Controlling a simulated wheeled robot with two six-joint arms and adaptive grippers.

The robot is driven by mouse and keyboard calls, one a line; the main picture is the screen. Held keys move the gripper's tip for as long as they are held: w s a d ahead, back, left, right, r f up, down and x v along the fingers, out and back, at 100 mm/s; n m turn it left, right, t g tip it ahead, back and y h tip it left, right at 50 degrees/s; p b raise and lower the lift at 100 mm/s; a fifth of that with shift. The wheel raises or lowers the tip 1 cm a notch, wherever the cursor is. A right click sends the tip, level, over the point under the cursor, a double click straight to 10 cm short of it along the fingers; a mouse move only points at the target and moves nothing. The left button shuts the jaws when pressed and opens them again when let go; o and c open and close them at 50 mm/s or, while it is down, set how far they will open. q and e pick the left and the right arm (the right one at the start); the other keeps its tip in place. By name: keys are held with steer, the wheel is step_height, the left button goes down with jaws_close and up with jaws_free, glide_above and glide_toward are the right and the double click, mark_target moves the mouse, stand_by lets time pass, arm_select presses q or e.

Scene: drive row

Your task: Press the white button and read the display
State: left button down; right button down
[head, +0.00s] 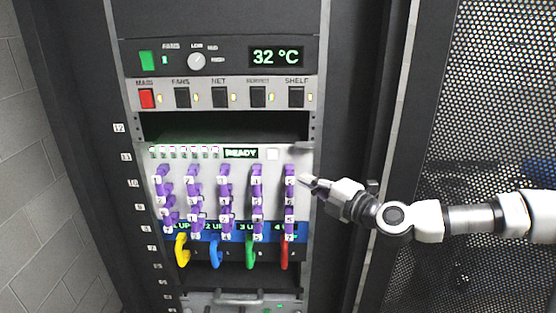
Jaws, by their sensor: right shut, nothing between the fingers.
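My right gripper (304,181) comes in from the right and is shut and empty. Its tips are below and to the right of the white button, apart from it in the picture, near the rightmost column of purple drive handles (289,200). I cannot tell whether the tips touch the panel. My left gripper is not in view.
Above, a panel display (276,57) reads 32 °C, beside a knob (196,61) and a green switch (148,61). A switch row below has a red switch (146,98). Yellow (181,251), blue, green and red cables hang under the drives. A perforated door (500,90) stands right.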

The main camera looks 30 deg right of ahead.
steer(key=b, duration=0.2)
glide_toward(268, 155)
steer(key=w+a, duration=0.2)
steer(key=a, duration=0.1)
steer(key=w+p, duration=0.1)
steer(key=w, duration=0.1)
steer(key=w+d, duration=0.1)
steer(key=shift+w+r+p, duration=0.15)
steer(key=shift+w+p, duration=0.25)
steer(key=shift+w+d, duration=0.15)
steer(key=shift+d, duration=0.25)
steer(key=shift+a, duration=0.1)
